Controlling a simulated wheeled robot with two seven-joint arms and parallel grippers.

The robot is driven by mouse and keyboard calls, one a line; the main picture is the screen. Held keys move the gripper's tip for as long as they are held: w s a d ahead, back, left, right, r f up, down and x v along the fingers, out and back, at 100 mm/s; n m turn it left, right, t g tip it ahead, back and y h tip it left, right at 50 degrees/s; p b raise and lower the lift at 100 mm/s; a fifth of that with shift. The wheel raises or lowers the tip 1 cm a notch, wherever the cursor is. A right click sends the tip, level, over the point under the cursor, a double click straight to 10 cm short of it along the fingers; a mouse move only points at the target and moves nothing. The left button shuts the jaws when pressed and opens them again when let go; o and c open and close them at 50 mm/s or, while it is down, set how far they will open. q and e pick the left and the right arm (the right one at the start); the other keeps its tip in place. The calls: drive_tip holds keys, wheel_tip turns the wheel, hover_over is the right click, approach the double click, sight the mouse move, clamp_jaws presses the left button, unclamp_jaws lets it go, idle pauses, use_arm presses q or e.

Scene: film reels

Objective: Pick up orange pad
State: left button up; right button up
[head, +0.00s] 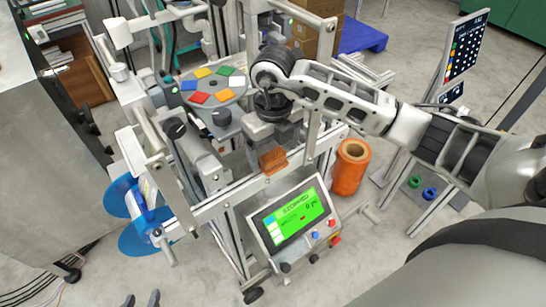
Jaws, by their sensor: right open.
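A round grey disc (215,86) on the machine carries several flat coloured pads. The orange pad (225,96) lies on its near right side, beside a red pad (199,97) and a white pad (236,82). My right gripper (275,140) points down over the machine's front rail, to the right of and nearer than the disc. It is open, with an orange-brown block (272,161) just below its fingers; whether they touch is unclear. Two dark fingertips of my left gripper (141,300) show at the bottom edge, apart and empty.
A control box with a green screen (297,215) stands in front of the rail. An orange spool (352,167) stands to the right. Blue reels (140,240) hang at the left. Rails and posts surround the disc. Cardboard boxes (318,38) stand behind.

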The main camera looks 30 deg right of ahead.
wheel_tip(320, 180, down, 2)
drive_tip(key=c, duration=1.2)
